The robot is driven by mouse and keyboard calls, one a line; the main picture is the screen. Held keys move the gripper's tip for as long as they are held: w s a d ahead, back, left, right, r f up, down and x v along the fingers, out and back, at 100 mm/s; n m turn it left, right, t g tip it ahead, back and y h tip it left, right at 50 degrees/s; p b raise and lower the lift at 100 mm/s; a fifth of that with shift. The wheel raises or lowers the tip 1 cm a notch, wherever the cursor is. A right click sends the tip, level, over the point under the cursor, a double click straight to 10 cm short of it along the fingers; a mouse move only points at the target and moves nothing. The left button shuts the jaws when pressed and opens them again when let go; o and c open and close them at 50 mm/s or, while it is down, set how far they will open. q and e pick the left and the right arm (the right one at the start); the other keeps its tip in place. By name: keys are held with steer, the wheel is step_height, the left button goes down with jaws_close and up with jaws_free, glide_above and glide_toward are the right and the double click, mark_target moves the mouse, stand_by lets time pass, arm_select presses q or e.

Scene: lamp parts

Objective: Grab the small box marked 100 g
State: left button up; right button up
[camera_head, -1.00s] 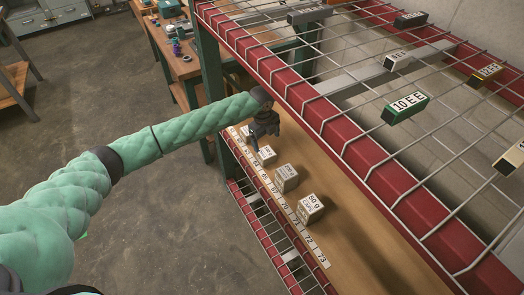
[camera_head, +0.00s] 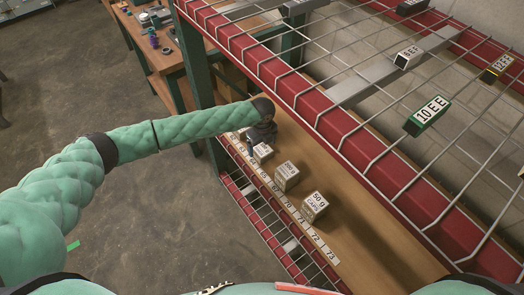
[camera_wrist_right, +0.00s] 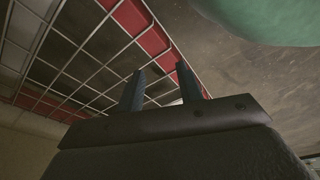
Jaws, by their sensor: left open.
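Several small boxes with printed labels stand in a row on the wooden shelf (camera_head: 360,222). The nearest box (camera_head: 314,206) reads 50 g. The middle box (camera_head: 286,176) has a label I cannot read surely. A farther small box (camera_head: 262,153) stands just in front of my left gripper, its mark too small to read. My left gripper (camera_head: 258,141) is open and points down at the far end of the row, where it hides part of what is there. In the right wrist view my right gripper (camera_wrist_right: 160,85) is open, with nothing between its fingers.
A red-edged wire shelf (camera_head: 330,128) hangs above the wooden shelf on the right, carrying a green 10 EE box (camera_head: 428,115) and other small boxes. A number strip (camera_head: 290,207) runs along the shelf's front edge. A workbench (camera_head: 165,52) stands behind.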

mark_target(263, 149)
arm_select(q)
step_height(263, 149, down, 3)
steer(key=shift+d+f+p, duration=0.1)
steer(key=shift+d+p, duration=0.05)
steer(key=shift+p, duration=0.85)
steer(key=shift+f, duration=0.45)
steer(key=c, duration=1.1)
arm_select(e)
steer(key=s, duration=0.1)
steer(key=s+d+f, duration=0.1)
steer(key=s, duration=0.3)
steer(key=shift+d+f, duration=0.15)
steer(key=shift+f, duration=0.15)
arm_select(q)
steer(key=shift+r, duration=0.1)
